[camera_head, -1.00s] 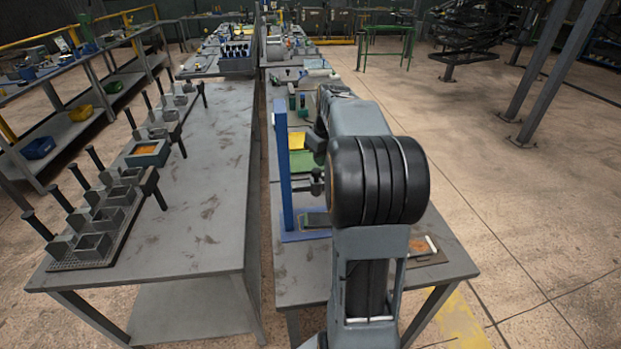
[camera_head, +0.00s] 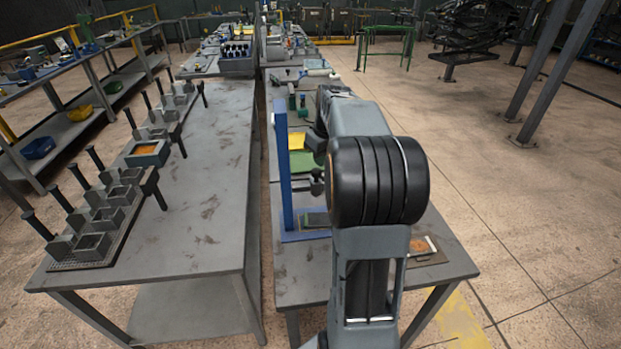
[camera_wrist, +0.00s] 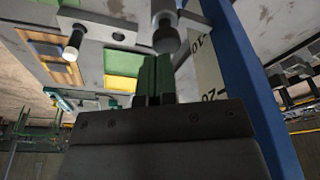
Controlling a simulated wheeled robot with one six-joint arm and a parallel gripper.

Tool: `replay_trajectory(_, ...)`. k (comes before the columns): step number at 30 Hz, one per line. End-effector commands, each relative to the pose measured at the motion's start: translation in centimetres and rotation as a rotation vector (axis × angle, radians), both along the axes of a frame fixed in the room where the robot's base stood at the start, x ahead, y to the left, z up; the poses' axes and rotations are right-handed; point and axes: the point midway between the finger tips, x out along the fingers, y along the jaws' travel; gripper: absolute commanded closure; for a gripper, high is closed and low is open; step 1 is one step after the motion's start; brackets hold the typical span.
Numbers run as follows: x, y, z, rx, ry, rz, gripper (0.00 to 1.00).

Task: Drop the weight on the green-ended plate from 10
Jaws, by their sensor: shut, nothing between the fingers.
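A blue post (camera_head: 285,180) stands on the right bench; in the wrist view the post (camera_wrist: 245,70) carries a pale scale (camera_wrist: 203,62) marked 10 and 20. A dark round weight (camera_wrist: 166,38) hangs on a grey holder beside the post, just beyond my fingertips. It also shows as a dark knob (camera_head: 317,188) in the head view. A dark plate with a green edge (camera_head: 316,219) lies at the post's foot. My gripper (camera_wrist: 154,62) has green fingers pressed together, empty, close to the weight. My arm hides part of this in the head view.
A plate with an orange patch (camera_head: 420,246) lies at the right bench's edge. Yellow (camera_head: 297,141) and green (camera_head: 303,164) sheets lie behind the post. The left bench (camera_head: 215,200) holds a rack of boxes with black handles (camera_head: 110,205). A gap separates the benches.

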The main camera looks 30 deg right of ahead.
Motion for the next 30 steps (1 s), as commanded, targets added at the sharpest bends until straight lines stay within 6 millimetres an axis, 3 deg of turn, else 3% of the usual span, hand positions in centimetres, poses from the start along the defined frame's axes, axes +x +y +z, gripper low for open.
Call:
replay_trajectory(10, 0.0, 0.0, -0.4, 0.0, 0.0, 0.0, 1.0)
replay_trajectory(26, 0.0, 0.0, -3.4, 0.001, 0.001, 0.0, 1.0)
replay_trajectory(30, 0.0, 0.0, -3.2, 0.0, 0.0, 0.0, 1.0)
